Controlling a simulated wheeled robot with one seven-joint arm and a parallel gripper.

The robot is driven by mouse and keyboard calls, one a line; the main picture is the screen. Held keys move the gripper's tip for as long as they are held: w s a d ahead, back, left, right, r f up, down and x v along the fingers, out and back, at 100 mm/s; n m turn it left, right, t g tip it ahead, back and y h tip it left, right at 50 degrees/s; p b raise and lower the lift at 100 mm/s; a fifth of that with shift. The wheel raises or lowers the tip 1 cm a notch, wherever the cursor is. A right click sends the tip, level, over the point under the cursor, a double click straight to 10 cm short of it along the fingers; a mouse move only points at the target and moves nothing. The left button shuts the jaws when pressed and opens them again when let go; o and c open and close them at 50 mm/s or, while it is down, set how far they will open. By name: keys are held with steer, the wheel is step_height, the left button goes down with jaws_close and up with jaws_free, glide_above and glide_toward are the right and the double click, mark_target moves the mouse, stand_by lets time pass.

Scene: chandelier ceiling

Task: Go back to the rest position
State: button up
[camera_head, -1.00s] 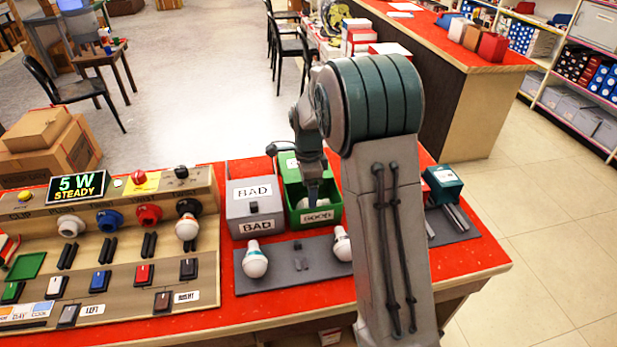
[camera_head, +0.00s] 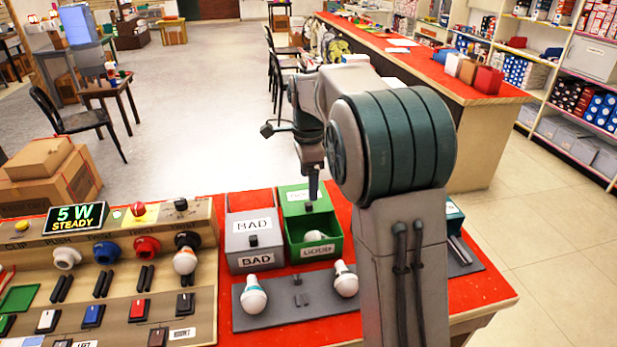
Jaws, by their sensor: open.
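My gripper (camera_head: 313,190) points down above the green bin (camera_head: 334,247) marked GOOD. It is empty, and its fingers are small and partly dark in this view. A white bulb (camera_head: 315,236) lies inside the green bin, apart from my gripper. Another bulb (camera_head: 185,261) sits at the rightmost socket of the test panel (camera_head: 60,237).
The grey bin (camera_head: 253,262) marked BAD stands left of the green one. A display (camera_head: 75,217) reads 5 W STEADY. A dark green box (camera_head: 454,219) is partly hidden behind my arm at right. Cardboard boxes (camera_head: 45,175) and chairs (camera_head: 80,122) stand beyond the red counter (camera_head: 480,290).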

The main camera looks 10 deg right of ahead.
steer(key=s+f+n+t, duration=0.1)
steer(key=s+n, duration=0.8)
steer(key=s, duration=0.5)
steer(key=s+d+f+n+t, duration=0.1)
steer(key=s+n+t, duration=0.1)
steer(key=s+n, duration=0.7)
steer(key=s, duration=0.5)
steer(key=shift+d+f, duration=0.15)
steer(key=shift+d, duration=0.1)
